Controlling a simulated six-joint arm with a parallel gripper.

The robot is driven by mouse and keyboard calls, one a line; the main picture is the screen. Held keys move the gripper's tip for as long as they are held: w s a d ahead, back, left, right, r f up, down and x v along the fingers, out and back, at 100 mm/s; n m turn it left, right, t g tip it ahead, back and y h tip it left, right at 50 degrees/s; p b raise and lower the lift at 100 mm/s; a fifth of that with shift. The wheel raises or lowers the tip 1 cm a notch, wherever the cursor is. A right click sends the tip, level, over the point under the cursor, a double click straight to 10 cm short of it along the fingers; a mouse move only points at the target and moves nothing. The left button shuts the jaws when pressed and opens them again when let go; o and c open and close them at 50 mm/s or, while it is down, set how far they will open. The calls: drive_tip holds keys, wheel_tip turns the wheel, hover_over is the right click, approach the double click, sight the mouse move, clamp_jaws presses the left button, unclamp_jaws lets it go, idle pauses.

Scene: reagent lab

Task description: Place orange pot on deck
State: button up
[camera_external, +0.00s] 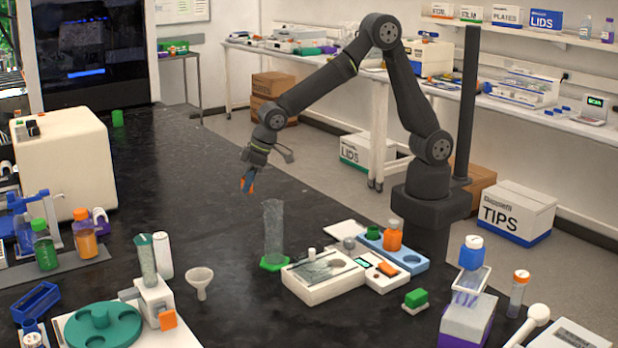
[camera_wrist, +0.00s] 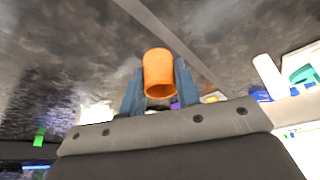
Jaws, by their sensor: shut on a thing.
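My gripper (camera_external: 249,180) is shut on the orange pot (camera_wrist: 159,72) and holds it in the air above the black bench. In the wrist view the blue fingers (camera_wrist: 157,88) press on both sides of the pot, and its open end faces the camera. In the outside view only a small orange part of the pot (camera_external: 251,188) shows between the fingers. I cannot tell which surface is the deck. A blue tray (camera_external: 412,264) stands at the right with an orange-bodied bottle (camera_external: 393,236) in it.
Below my gripper stand a tall clear cylinder (camera_external: 273,225) on a green foot and a white balance (camera_external: 308,288). A funnel (camera_external: 200,280), a white stand and a teal rotor (camera_external: 102,325) are at lower left. A green pot (camera_external: 118,118) stands far back. The bench's middle is clear.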

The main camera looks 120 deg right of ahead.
drive_tip(key=s+a+n, duration=0.2)
drive_tip(key=a, duration=1.6)
drive_tip(key=w+d+m, duration=0.1)
drive_tip(key=d+m, duration=0.2)
drive_tip(key=d, duration=2.1)
drive_tip(key=s+d+m, duration=0.1)
drive_tip(key=s+d, duration=0.2)
drive_tip(key=d, duration=0.7)
drive_tip(key=s+d+m+h, duration=0.1)
drive_tip(key=s+d, duration=0.3)
drive_tip(key=d, duration=0.7)
drive_tip(key=shift+s+d+f, duration=0.15)
drive_tip(key=shift+s+d, duration=0.05)
drive_tip(key=shift+d, duration=0.05)
hover_over(208, 202)
drive_tip(key=s+a, duration=0.1)
wheel_tip(208, 202, down, 7)
drive_tip(key=shift+s+f, duration=0.1)
drive_tip(key=shift+s, duration=0.05)
drive_tip(key=shift+f, duration=1.75)
drive_tip(key=shift+f, duration=0.1)
